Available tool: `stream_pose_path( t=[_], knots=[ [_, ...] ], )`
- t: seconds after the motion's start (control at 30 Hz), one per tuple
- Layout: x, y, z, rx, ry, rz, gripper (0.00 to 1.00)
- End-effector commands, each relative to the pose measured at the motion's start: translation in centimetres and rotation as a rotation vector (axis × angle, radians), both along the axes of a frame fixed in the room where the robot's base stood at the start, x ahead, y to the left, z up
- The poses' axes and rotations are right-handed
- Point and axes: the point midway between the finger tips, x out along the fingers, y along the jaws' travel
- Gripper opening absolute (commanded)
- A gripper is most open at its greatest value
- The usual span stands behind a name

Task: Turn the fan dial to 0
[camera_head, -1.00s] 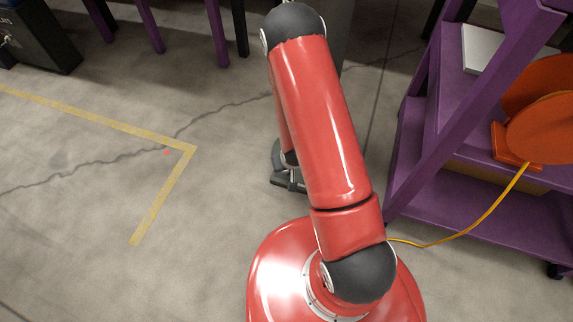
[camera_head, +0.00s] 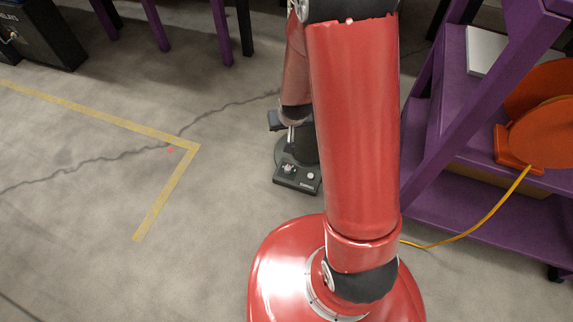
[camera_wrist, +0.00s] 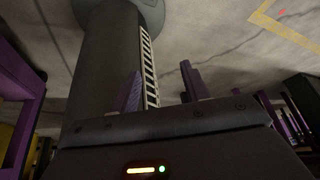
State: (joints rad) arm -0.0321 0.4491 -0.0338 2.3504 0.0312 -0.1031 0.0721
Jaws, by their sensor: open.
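The dark fan base (camera_head: 298,182) stands on the floor left of my red arm in the head view. Its panel has a pale dial (camera_head: 289,168) and another small round control (camera_head: 311,176). The dial's numbers and setting are too small to read. My gripper (camera_head: 291,136) is just above and behind the panel, apart from the dial, and open and empty. The wrist view shows a grey column (camera_wrist: 100,70) with a slotted strip and a dark housing with a yellow light bar and a green light.
A purple shelf (camera_head: 500,215) stands close on the right, holding an orange reel (camera_head: 545,130). A yellow cable (camera_head: 480,222) runs from it along the floor. Purple table legs stand at the back left. The floor with yellow tape (camera_head: 165,200) is clear on the left.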

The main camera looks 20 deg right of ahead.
Motion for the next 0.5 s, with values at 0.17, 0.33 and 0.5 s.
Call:
stream_pose_path(
  t=[0.17,0.33,0.5],
  knots=[
    [0.0,0.3,4.0,0.02,-0.019,-0.02,0.46],
    [0.0,0.8,7.3,0.048,-0.036,-0.044,0.46],
    [0.6,1.9,11.2,0.112,-0.069,-0.098,0.46]
  ],
)
